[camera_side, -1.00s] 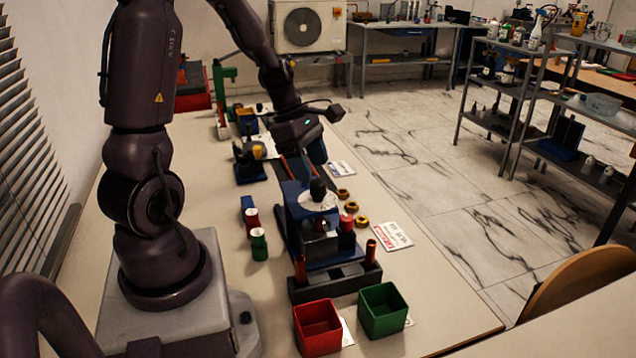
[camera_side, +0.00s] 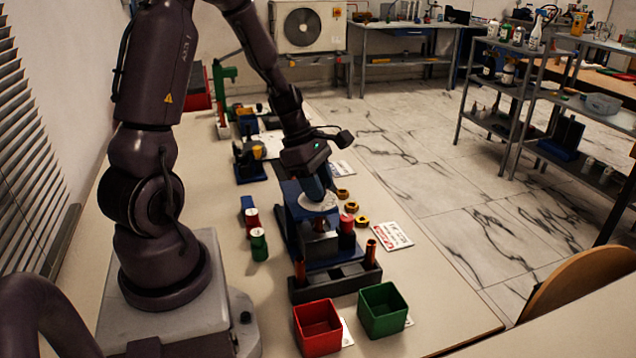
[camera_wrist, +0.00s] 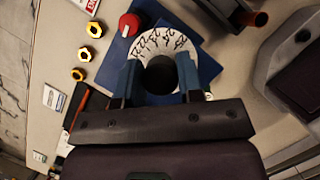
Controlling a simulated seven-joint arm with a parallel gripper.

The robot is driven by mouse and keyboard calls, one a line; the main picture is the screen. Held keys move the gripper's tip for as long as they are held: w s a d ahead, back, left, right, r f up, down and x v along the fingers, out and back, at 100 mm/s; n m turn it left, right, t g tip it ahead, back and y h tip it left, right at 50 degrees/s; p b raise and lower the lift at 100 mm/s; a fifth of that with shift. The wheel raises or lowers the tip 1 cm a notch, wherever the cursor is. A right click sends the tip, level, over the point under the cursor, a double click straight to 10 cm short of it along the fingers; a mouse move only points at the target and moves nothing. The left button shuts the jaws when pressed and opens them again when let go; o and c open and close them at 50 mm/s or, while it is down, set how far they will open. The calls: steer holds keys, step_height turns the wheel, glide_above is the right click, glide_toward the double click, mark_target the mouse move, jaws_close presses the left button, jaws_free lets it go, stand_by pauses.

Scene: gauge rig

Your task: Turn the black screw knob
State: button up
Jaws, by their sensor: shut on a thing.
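The black screw knob (camera_wrist: 161,74) sits at the centre of a white dial (camera_wrist: 152,42) with black marks. The dial lies on top of the blue gauge rig (camera_side: 293,208). My gripper (camera_wrist: 160,80) is around the knob, one blue finger on each side, and is shut on it. In the side view my gripper (camera_side: 317,192) comes down onto the dial from above and hides the knob. The dial (camera_side: 317,205) shows there only in part.
A red bin (camera_side: 318,328) and a green bin (camera_side: 383,310) stand in front of the rig. Red and green cylinders (camera_side: 259,244) stand to its left. Brass nuts (camera_side: 361,221) and a red-and-white card (camera_side: 389,236) lie to its right. Copper pins (camera_side: 370,254) stand in a dark front block.

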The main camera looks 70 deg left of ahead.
steer(key=shift+m, duration=0.3)
steer(key=m+g+h, duration=0.1)
steer(key=m, duration=0.2)
steer(key=shift+m, duration=0.3)
steer(key=m+g, duration=0.1)
steer(key=m, duration=0.2)
steer(key=shift+m+g, duration=0.3)
steer(key=shift+g, duration=0.1)
steer(key=m+g, duration=0.1)
steer(key=m, duration=0.3)
steer(key=shift+g, duration=0.3)
steer(key=m+g, duration=0.1)
steer(key=m, duration=0.3)
steer(key=m+g+y, duration=0.1)
steer(key=m, duration=0.2)
steer(key=m+g+y, duration=0.1)
steer(key=m, duration=0.3)
steer(key=shift+y, duration=0.4)
steer(key=m+y, duration=0.1)
steer(key=m, duration=0.3)
steer(key=shift+m+y, duration=0.9)
steer(key=shift+m, duration=0.9)
